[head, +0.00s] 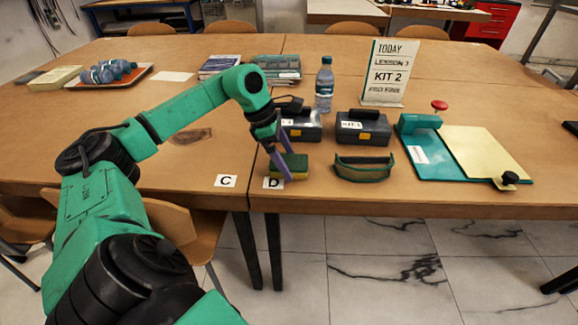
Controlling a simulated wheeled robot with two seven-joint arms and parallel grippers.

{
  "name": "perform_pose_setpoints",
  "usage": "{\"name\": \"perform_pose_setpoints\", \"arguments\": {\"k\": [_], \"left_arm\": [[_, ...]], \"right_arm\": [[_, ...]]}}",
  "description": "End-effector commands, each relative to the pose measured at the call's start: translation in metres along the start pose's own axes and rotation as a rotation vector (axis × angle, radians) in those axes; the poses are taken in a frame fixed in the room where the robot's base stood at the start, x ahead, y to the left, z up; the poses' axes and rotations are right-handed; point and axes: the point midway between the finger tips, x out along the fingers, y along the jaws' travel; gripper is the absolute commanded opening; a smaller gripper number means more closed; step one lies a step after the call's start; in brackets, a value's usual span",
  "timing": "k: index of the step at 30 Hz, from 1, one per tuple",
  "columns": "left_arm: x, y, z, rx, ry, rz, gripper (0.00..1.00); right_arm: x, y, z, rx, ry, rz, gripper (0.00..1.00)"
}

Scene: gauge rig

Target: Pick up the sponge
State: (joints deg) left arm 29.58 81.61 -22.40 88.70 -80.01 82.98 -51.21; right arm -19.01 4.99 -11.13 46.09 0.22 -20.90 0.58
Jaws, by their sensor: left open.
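The sponge (297,168), green on top with a yellow lower part, lies near the front edge of the table beside the label D. My left gripper (282,164) is open, its purple-grey fingers pointing down at the sponge's left part. The fingers overlap the sponge in the picture and partly hide it. I cannot tell whether they touch it. My right gripper is not in view.
Two dark cases (362,127) stand behind the sponge, with a water bottle (324,85) farther back. Cards C (226,181) and D (273,184) lie at the front edge.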

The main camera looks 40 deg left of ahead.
Motion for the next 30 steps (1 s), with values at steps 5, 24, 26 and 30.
{"name": "perform_pose_setpoints", "arguments": {"k": [5, 24, 26, 30], "left_arm": [[0.0, 0.0, 0.0, 0.0, 0.0, 0.0, 1.0], [-0.012, 0.0, 0.005, 0.001, -0.001, 0.001, 0.28], [-0.022, 0.001, 0.01, 0.002, -0.003, 0.003, 0.28], [-0.068, 0.001, 0.03, 0.004, -0.008, 0.006, 0.28]], "right_arm": [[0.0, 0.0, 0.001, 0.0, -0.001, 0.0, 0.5], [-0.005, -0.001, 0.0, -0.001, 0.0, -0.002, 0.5], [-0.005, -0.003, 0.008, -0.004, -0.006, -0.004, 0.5], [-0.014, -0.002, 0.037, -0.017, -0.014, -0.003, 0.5]]}}
